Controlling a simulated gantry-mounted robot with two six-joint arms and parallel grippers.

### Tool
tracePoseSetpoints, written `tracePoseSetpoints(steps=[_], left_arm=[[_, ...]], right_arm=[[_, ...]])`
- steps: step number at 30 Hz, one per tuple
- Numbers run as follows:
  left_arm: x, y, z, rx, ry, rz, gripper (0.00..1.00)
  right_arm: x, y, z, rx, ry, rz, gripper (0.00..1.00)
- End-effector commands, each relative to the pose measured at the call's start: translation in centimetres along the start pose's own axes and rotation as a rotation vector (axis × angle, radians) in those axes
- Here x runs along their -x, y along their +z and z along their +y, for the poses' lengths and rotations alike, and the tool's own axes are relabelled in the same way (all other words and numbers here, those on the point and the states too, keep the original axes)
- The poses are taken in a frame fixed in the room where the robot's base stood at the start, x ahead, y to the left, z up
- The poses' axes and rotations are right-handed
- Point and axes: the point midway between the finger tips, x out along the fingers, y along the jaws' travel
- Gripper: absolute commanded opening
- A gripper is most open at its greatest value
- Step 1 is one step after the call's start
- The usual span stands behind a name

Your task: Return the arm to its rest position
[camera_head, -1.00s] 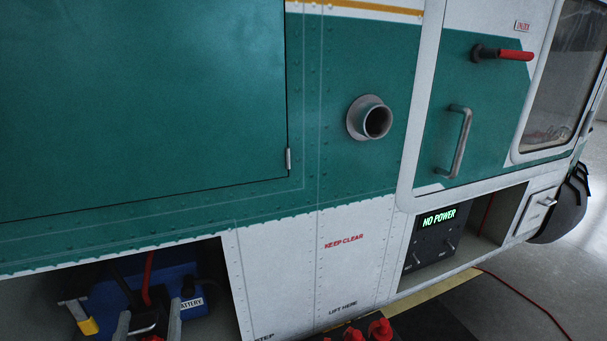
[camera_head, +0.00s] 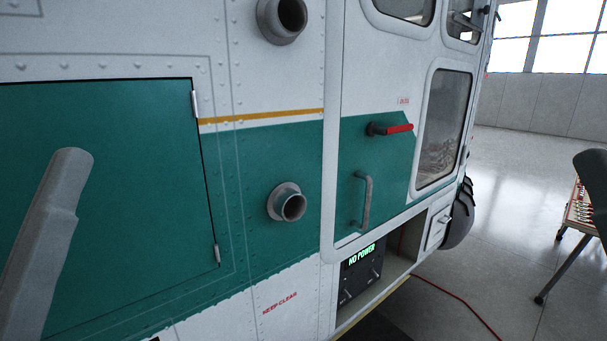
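Neither gripper shows in the head view. A grey rounded bar, which looks like a link of my arm, rises at the left in front of the closed green hatch (camera_head: 120,190). A dark shape at the right edge is cut off, and I cannot tell what it is. The helicopter side carries a panel reading NO POWER (camera_head: 361,256) in an open lower bay. A door handle (camera_head: 366,200) and a red-gripped lever (camera_head: 398,129) are on the green and white door.
Two round pipe stubs, an upper one (camera_head: 284,17) and a lower one (camera_head: 288,203), stick out from the side. A wheeled cart (camera_head: 574,212) with small colourful items stands at the right. A red cable (camera_head: 453,294) lies on the floor. The floor between is otherwise clear.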

Motion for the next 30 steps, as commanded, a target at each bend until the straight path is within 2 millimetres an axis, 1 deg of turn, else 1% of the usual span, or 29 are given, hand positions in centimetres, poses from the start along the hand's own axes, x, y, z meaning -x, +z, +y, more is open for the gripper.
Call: tracePoseSetpoints(steps=[1,3,5,6,9,12,15,17,30], left_arm=[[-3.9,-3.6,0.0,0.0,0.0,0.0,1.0],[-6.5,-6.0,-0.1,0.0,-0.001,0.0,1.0],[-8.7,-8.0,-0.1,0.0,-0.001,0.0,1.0],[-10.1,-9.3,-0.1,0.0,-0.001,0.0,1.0],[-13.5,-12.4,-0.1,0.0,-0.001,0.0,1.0],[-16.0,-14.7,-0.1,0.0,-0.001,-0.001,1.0],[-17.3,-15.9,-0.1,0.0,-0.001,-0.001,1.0],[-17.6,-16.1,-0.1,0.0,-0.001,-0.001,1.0],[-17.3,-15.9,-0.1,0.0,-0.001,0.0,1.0]], right_arm=[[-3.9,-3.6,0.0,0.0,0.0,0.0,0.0],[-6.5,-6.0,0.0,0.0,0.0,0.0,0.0],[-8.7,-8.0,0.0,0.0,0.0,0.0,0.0],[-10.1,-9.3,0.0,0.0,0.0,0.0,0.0],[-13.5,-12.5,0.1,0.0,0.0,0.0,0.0],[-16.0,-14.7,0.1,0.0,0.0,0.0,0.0],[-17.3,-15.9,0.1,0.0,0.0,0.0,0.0],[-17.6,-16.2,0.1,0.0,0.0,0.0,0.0],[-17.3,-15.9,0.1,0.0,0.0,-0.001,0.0]])
